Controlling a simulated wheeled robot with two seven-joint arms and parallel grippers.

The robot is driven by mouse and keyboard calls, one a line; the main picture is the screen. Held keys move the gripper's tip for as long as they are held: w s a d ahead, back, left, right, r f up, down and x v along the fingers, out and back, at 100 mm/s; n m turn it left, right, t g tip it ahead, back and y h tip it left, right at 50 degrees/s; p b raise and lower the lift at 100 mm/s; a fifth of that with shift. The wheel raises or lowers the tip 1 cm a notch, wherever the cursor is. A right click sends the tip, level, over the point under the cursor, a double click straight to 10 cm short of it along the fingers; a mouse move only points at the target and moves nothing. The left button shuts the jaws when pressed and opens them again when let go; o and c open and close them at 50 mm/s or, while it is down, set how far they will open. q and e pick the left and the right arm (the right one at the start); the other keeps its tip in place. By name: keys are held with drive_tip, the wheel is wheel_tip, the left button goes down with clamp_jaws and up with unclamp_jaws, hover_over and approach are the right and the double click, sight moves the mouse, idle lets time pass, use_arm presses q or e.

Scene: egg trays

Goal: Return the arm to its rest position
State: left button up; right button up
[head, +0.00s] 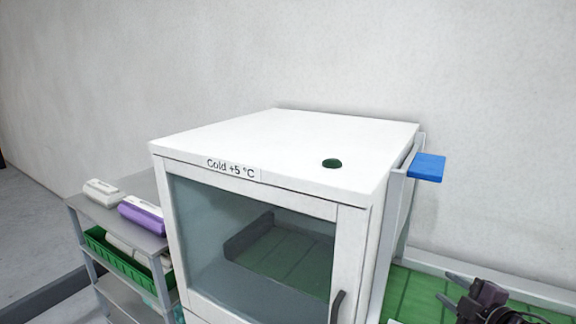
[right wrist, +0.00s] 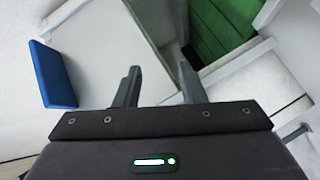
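My right gripper (head: 443,286) is at the lower right of the head view, to the right of the cold cabinet and in front of the wall. Its two fingers stand apart with nothing between them. It also shows in the right wrist view (right wrist: 159,70), where the gap between the fingers is empty. My left gripper is in neither view.
A white cabinet (head: 270,150) labelled "Cold +5 °C" fills the middle, its glass door shut. A blue plate (head: 427,167) juts from its right side. A grey shelf (head: 118,222) holds a white carton (head: 102,193) and a purple-and-white carton (head: 141,215). A green surface (head: 415,300) lies at lower right.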

drive_tip(key=s+a+f+m+g+h, duration=0.25)
drive_tip(key=s+a+f+m, duration=0.25)
drive_tip(key=f, duration=0.4)
drive_tip(key=s+a+f+m+g, duration=0.35)
drive_tip(key=s+a, duration=0.25)
drive_tip(key=s, duration=0.4)
drive_tip(key=s+a+f+m+g, duration=0.3)
drive_tip(key=s+a+m+g, duration=0.2)
drive_tip(key=s, duration=0.6)
wheel_tip(320, 180, down, 29)
drive_tip(key=s+g, duration=0.2)
drive_tip(key=s+d+f, duration=0.1)
drive_tip(key=s+f, duration=0.8)
drive_tip(key=s+d+f, duration=0.2)
drive_tip(key=s+f, duration=0.7)
drive_tip(key=s, duration=0.1)
drive_tip(key=shift+s+d+f+g+h, duration=0.2)
drive_tip(key=shift+d+g+h, duration=0.05)
drive_tip(key=shift+g+h, duration=0.15)
